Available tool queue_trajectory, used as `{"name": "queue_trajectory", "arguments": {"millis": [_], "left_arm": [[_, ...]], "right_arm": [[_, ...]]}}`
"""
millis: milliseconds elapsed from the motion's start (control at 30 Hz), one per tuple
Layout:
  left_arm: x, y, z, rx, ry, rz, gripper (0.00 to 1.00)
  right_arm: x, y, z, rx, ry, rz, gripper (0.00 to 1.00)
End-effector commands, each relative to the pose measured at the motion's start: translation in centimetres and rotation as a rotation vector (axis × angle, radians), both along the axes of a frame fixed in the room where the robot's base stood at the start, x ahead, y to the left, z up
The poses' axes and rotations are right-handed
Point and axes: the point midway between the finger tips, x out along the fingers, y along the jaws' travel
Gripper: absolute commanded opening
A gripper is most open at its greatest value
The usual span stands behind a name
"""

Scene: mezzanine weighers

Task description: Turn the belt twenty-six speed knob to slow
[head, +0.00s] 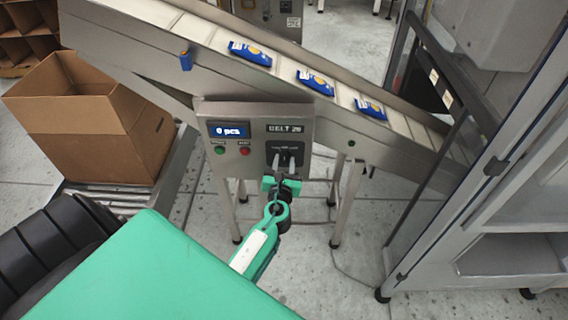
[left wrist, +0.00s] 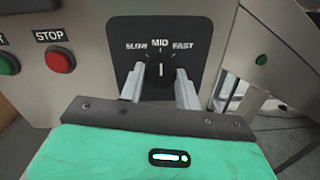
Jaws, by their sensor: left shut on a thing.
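The belt twenty-six speed knob (left wrist: 160,72) is a dark round knob on a black plate marked SLOW, MID and FAST in the left wrist view. Its white pointer line stands upright, toward MID. My left gripper (left wrist: 161,85) has its two pale fingers on either side of the knob, shut on it. In the head view the left gripper (head: 284,163) reaches the black knob plate (head: 285,148) under the BELT 26 label, and the knob is mostly hidden by the fingers. My right gripper is in neither view.
The grey control box (head: 253,115) also carries a blue "0 pcs" display (head: 229,130), a green button (head: 220,150) and a red stop button (head: 244,151). An inclined belt (head: 335,97) with blue packs runs behind. A cardboard box (head: 90,125) stands left, a grey cabinet (head: 480,190) right.

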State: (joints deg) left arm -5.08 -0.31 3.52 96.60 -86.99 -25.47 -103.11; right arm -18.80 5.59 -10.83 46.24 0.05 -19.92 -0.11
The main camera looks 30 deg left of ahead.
Motion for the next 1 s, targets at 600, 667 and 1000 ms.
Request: {"name": "queue_trajectory", "arguments": {"millis": [600,667,1000], "left_arm": [[0.0,-0.1,-0.4,-0.374,-0.230,-0.001,0.11],[0.0,-0.1,-0.4,-0.417,-0.255,0.000,0.11],[0.0,-0.2,-0.3,-0.594,-0.364,0.000,0.11]], "right_arm": [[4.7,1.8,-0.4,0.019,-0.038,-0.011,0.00],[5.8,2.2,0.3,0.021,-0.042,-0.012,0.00],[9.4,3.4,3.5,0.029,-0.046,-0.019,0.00]]}}
